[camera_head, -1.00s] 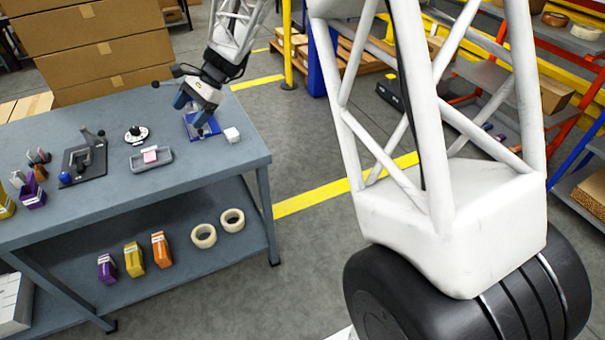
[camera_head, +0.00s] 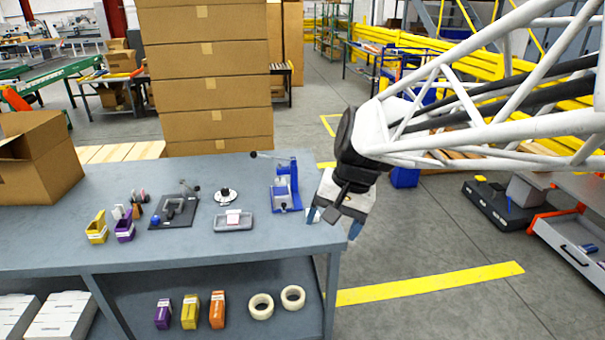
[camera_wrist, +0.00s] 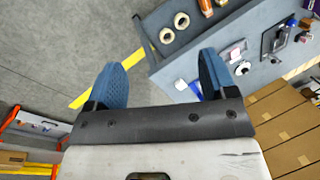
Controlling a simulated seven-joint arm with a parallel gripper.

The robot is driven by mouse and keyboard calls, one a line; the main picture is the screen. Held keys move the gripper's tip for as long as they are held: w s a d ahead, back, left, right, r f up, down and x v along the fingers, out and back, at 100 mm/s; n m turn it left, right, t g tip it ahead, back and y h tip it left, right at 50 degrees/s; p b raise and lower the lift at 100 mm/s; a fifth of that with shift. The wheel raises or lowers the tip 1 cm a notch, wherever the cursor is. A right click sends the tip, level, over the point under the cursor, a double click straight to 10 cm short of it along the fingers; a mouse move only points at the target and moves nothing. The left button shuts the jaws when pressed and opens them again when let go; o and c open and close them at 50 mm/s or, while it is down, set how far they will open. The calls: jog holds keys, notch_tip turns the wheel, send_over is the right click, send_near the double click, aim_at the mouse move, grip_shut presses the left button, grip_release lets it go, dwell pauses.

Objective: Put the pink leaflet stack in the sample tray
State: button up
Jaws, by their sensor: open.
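The pink leaflet stack (camera_head: 233,217) lies in the shallow grey sample tray (camera_head: 219,227) on the blue-grey workbench. It looks small and pale pink with a white part. The tray also shows in the wrist view (camera_wrist: 241,44), with the stack too small there to make out clearly. My gripper (camera_head: 333,222) is over the bench's right end, well to the right of the tray, its blue fingers pointing down. In the wrist view the fingers (camera_wrist: 161,75) are wide apart with nothing between them.
A blue press (camera_head: 285,190) stands between the tray and my gripper. A white dial (camera_head: 226,195) is behind the tray; a black lever fixture (camera_head: 176,211), yellow bin (camera_head: 97,230) and purple bin (camera_head: 124,230) are left. Tall cartons (camera_head: 210,85) stand behind the bench.

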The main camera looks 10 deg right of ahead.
jog(key=s+d+f+n+t+h, duration=0.1)
jog(key=s+d+n+h, duration=0.2)
jog(key=s, duration=1.1)
jog(key=shift+d+n+t, duration=0.4)
jog(key=shift+d+n, duration=0.1)
jog(key=shift+d, duration=0.35)
jog(key=shift+s, duration=0.1)
